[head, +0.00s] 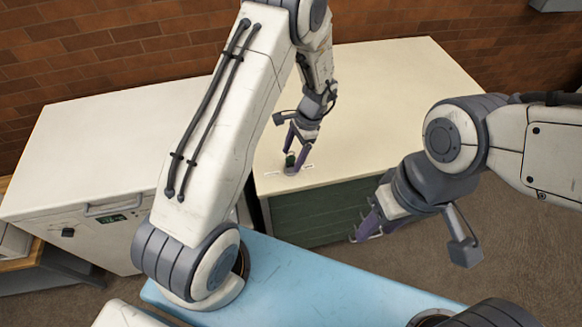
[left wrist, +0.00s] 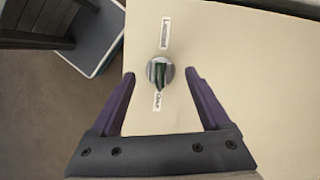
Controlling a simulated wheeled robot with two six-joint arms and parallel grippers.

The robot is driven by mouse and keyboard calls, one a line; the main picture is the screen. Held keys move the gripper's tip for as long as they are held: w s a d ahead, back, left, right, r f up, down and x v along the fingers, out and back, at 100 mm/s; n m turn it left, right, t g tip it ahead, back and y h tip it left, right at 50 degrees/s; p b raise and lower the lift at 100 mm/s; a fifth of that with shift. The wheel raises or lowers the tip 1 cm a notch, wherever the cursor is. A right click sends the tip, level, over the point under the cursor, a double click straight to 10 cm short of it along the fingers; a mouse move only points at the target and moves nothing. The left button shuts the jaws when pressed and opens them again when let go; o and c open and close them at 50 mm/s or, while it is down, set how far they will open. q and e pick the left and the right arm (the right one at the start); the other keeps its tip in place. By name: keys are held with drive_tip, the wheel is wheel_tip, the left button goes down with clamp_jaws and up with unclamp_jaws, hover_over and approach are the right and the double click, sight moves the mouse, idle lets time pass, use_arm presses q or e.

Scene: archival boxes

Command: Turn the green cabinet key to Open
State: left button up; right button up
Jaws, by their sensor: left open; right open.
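The green key (head: 290,160) stands on a round metal plate on top of the cream cabinet with a dark green front (head: 318,214). In the left wrist view the key (left wrist: 158,74) lies lengthwise between an upper label (left wrist: 166,33) and a lower label (left wrist: 157,101), its narrow end towards the lower one. The label words are too small to read surely. My left gripper (head: 298,143) is open above the key; in the left wrist view its fingertips (left wrist: 160,75) are on either side, apart from it. My right gripper (head: 370,226) is open and empty, in front of the cabinet.
A white cabinet (head: 105,150) with a handle, dark knob and small display stands at left. A blue surface (head: 300,285) lies in front. The cream top behind the key is clear, with a brick wall (head: 110,45) at the back.

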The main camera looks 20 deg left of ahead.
idle(0.5)
use_arm(q)
drive_tip(key=p+v, duration=0.3)
drive_tip(key=p, duration=0.1)
drive_tip(key=shift+r, duration=0.25)
drive_tip(key=p+v, duration=0.5)
drive_tip(key=p, duration=0.5)
drive_tip(key=shift+w+d+r, duration=0.1)
drive_tip(key=shift+r, duration=0.1)
idle(0.4)
idle(0.4)
